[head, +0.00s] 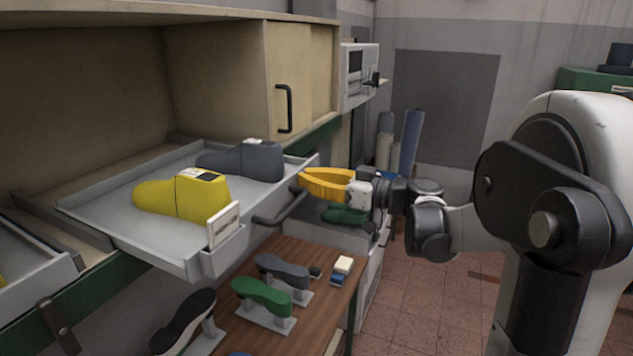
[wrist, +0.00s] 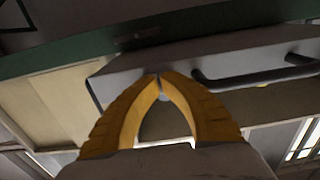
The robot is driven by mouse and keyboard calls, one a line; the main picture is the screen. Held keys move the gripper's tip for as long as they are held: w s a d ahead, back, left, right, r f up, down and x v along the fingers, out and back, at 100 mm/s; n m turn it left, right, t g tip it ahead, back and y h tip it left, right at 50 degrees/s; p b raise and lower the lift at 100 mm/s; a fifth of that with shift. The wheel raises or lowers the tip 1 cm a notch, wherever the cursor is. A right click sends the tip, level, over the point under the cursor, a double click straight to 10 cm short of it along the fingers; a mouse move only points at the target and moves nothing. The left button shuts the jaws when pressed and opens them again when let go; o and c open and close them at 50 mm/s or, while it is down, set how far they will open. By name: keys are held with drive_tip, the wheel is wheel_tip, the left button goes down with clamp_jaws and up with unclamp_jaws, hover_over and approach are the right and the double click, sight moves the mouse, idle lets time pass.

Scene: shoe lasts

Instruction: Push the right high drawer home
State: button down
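The right high drawer (head: 120,226) is a grey tray standing well out of the cabinet. It holds a yellow shoe last (head: 185,197) and a dark grey shoe last (head: 243,160). Its front carries a white label card (head: 223,224) and a dark bar handle (head: 281,209). My gripper (head: 302,178) is at the right end of the drawer front, beyond the handle. Its yellow fingers meet at the tips, with nothing between them. In the wrist view the fingertips (wrist: 159,76) overlap the drawer front (wrist: 210,52), left of the handle (wrist: 250,80); contact cannot be told.
A wooden bench (head: 330,298) below holds a green last (head: 262,295), a grey last (head: 283,271) and small blocks. Another grey drawer (head: 30,268) stands out at the left. A cupboard door (head: 293,75) is above right. Open tiled floor (head: 420,310) lies right of the bench.

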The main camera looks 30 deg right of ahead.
sight(253, 167)
drive_tip(key=shift+w+a, duration=0.1)
drive_tip(key=shift+w, duration=0.05)
drive_tip(key=shift+b+x, duration=0.35)
drive_tip(key=shift+x, duration=1.85)
drive_tip(key=shift+b+x, duration=0.4)
drive_tip(key=shift+x, duration=1.9)
drive_tip(key=shift+w+a, duration=0.1)
drive_tip(key=shift+b+x, duration=0.35)
drive_tip(key=shift+x, duration=1.75)
drive_tip(key=shift+w, duration=0.1)
